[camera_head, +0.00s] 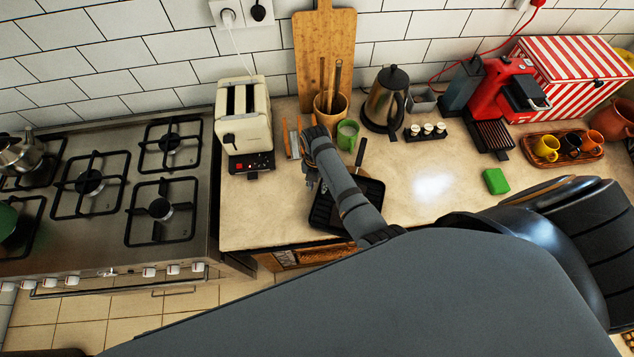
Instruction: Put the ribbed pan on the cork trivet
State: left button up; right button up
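The ribbed pan (373,190) is a black, square-looking pan lying on the counter near its front edge, with a handle pointing to the back. My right arm crosses over it and hides its middle. My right gripper (310,178) is at the pan's back left; its fingers are small and partly hidden, so I cannot tell whether they are open or touch the pan. I cannot make out the cork trivet in this view. My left gripper is not in view.
A cream toaster (243,118), a green mug (347,134), a utensil pot (330,108) and a kettle (386,100) stand behind the pan. A gas hob (110,190) is at left. A green sponge (495,181) lies right; the counter (432,165) between is clear.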

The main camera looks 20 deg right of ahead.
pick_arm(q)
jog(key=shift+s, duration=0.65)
pick_arm(e)
notch_tip(320, 180, up, 12)
jog(key=w, duration=0.1)
jog(key=shift+d, duration=0.15)
